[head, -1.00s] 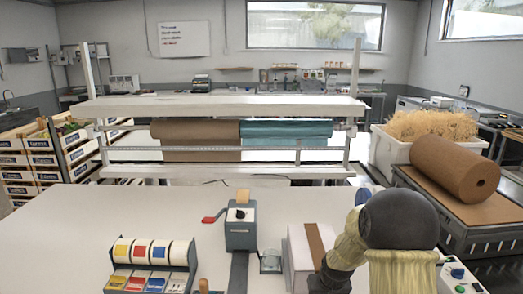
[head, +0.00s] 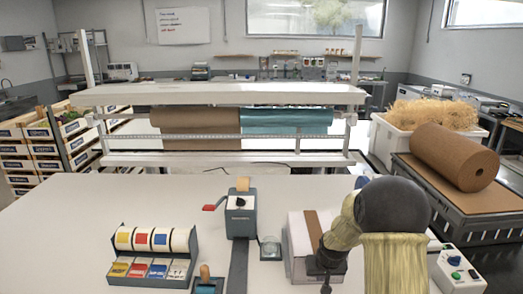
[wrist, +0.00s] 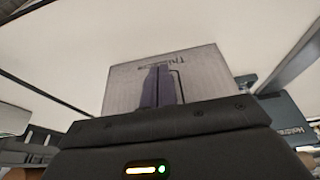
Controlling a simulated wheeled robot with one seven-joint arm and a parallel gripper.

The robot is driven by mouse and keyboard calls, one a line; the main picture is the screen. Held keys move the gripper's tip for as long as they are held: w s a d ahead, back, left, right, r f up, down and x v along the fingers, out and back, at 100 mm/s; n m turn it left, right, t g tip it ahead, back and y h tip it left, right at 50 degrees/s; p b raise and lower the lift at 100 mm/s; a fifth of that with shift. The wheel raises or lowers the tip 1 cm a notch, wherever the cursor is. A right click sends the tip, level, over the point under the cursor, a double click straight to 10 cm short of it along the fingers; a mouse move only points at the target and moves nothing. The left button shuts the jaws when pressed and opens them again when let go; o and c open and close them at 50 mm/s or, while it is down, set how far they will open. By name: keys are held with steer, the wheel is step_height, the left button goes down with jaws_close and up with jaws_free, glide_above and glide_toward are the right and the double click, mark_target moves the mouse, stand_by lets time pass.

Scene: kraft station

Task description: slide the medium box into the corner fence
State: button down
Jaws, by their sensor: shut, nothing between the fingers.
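The medium box appears to be the pale box with a brown strip along its top (head: 300,236), standing on the table right of the middle in the head view. In the wrist view its printed face (wrist: 118,88) fills the middle, with upside-down lettering. My gripper (head: 326,285) is at the near side of the box in the head view, partly covering it. In the wrist view the dark fingers (wrist: 160,86) are together and empty in front of the printed face; I cannot tell whether they touch it. I cannot make out the corner fence.
A grey tape dispenser (head: 240,216) with a red handle stands left of the box, a small glass dish (head: 270,248) between them. A label dispenser (head: 153,256) is farther left. A button box (head: 457,270) is at right. The table's back left is clear.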

steer(key=shift+w, duration=0.5)
steer(key=shift+w, duration=0.2)
steer(key=shift+s, duration=0.1)
steer(key=shift+s, duration=0.9)
